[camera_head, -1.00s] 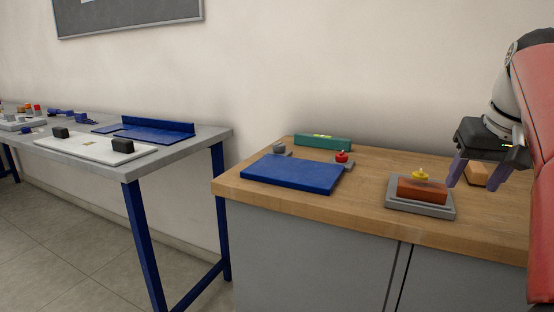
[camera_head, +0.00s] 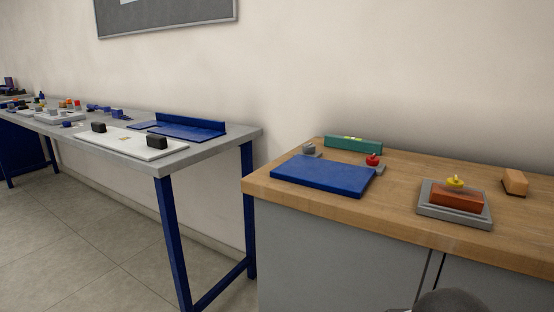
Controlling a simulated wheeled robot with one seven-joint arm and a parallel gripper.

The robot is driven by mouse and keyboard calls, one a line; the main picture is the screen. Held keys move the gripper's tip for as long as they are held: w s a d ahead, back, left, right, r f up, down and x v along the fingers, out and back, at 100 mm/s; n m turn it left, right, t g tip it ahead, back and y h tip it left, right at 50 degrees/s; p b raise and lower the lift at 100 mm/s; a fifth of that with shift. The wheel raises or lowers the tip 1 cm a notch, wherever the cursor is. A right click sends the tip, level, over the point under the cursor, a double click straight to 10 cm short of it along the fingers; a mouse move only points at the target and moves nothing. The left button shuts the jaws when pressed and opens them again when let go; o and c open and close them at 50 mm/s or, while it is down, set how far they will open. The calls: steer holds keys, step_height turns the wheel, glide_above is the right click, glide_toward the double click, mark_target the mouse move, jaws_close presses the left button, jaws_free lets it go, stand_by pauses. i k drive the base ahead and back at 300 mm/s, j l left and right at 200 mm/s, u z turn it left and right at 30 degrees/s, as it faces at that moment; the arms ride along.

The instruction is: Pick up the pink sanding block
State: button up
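No clearly pink block shows. A small orange-tan block (camera_head: 515,182) lies on the wooden worktop at the right, behind a grey tray. A red-brown block (camera_head: 456,199) sits in the grey tray (camera_head: 455,218), with a yellow knob-like piece (camera_head: 455,183) on top of it. I cannot tell from the colours whether either block is the sanding block. My gripper is out of view, and nothing of it shows near the blocks.
The wooden worktop (camera_head: 400,205) also bears a blue mat (camera_head: 322,176), a green level (camera_head: 353,144), a red-knobbed piece (camera_head: 373,160) and a grey piece (camera_head: 309,150). A grey table (camera_head: 190,157) with blue legs stands left, holding several parts. Floor is open at the lower left.

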mark_target(515, 184)
steer(key=z, duration=1.25)
